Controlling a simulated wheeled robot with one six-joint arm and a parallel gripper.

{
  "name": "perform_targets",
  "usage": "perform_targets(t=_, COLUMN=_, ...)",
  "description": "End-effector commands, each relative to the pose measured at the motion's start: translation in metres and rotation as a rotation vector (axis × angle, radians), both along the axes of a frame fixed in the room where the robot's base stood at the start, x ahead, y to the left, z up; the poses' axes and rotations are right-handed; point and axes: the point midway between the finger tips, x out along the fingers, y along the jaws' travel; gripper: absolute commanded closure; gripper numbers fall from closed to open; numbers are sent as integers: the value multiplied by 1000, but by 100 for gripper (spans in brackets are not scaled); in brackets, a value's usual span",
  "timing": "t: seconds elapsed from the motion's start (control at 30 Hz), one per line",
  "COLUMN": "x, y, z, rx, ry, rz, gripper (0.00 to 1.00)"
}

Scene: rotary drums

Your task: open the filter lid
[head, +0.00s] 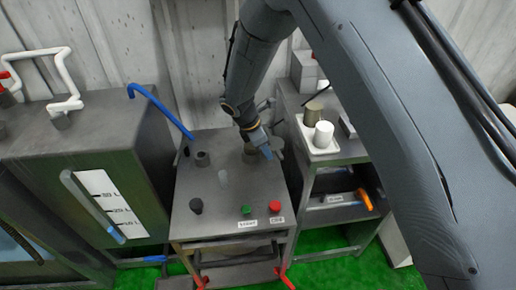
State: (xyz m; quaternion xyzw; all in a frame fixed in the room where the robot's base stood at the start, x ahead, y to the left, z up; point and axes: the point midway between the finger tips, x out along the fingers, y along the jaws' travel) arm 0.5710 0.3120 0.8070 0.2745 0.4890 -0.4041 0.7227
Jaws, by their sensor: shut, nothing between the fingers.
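My gripper (266,152) is at the end of my arm, low over the back right part of the grey cabinet top (225,222). It looks narrow and shut, with nothing seen in it. A small round grey-brown part (250,149) lies just left of the gripper, and a round grey disc (276,143) shows just right of it. Either may belong to the filter lid; I cannot tell which. The gripper and wrist partly cover this spot, so I cannot tell whether the gripper touches either part or whether a lid is open.
The cabinet top also bears dark knobs (196,206), a green button (246,210) and a red button (275,206). A tank with a blue pipe (160,108) stands left. A shelf with a white tray (318,152) and white cup (323,134) stands right.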

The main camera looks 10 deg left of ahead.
Motion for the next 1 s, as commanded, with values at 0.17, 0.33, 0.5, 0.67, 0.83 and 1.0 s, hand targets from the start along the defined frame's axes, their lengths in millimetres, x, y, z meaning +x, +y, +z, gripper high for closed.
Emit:
perform_targets(t=0.17, x=5, y=-9, z=0, rx=-1, ry=1, rz=1, gripper=100)
perform_targets(t=0.33, x=6, y=-10, z=-1, rx=-1, ry=1, rz=1, gripper=100)
perform_targets(t=0.5, x=6, y=-10, z=-1, rx=-1, ry=1, rz=1, gripper=100)
perform_targets(t=0.67, x=9, y=-21, z=0, rx=-1, ry=1, rz=68, gripper=100)
perform_targets(t=0.83, x=14, y=-30, z=-1, rx=0, ry=0, rz=146, gripper=100)
perform_targets(t=1.0, x=14, y=-29, z=-1, rx=0, ry=0, rz=144, gripper=100)
